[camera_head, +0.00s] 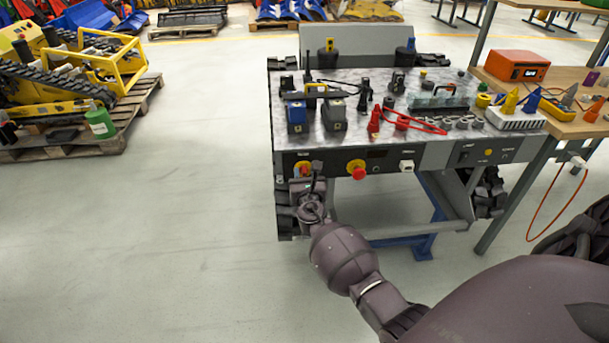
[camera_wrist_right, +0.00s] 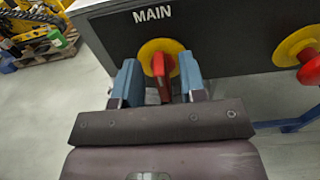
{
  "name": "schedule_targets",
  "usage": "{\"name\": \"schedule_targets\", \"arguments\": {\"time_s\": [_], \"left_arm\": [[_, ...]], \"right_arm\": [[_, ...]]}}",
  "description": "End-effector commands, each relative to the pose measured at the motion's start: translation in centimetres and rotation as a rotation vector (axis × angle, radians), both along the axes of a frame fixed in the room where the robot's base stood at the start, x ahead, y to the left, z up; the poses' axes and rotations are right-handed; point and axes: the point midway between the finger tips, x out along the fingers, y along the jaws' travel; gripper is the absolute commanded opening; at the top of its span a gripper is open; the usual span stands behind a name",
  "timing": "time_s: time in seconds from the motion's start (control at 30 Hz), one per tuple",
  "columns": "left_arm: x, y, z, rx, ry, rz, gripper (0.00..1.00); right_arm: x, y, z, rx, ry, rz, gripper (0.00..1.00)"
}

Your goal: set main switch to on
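The main switch is a red handle (camera_wrist_right: 160,78) on a round yellow plate (camera_wrist_right: 150,50), under the white word MAIN on the dark front panel. The handle stands nearly upright, slightly tilted. In the head view the yellow plate (camera_head: 302,167) is partly hidden behind my right gripper (camera_head: 308,178). In the right wrist view the two blue fingers of my right gripper (camera_wrist_right: 160,66) stand apart on either side of the red handle. A gap shows on the left; the right finger is very close, and contact is unclear. My left gripper is not in view.
A red knob on yellow (camera_head: 358,170) sits right of the main switch on the same panel. The carrier's metal top (camera_head: 350,90) holds several tools and dark parts. A wooden table (camera_head: 570,125) stands at the right.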

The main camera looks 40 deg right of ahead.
Motion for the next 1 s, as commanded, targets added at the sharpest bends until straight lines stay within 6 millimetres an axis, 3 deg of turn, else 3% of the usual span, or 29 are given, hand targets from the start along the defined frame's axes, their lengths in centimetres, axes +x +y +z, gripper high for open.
{"name": "schedule_targets", "arguments": {"time_s": [0.17,0.4,0.43,1.0], "left_arm": [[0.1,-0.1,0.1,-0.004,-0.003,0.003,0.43],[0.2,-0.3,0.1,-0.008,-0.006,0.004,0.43],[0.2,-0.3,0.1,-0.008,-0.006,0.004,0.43],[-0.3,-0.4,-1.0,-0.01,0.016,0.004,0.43]], "right_arm": [[0.0,0.0,0.1,-0.001,-0.001,0.0,0.38],[0.0,0.0,0.0,-0.001,-0.001,0.0,0.02],[0.0,0.0,0.0,-0.001,-0.001,0.0,0.0],[-0.2,-0.3,-0.3,0.129,-0.078,0.0,0.0]]}}
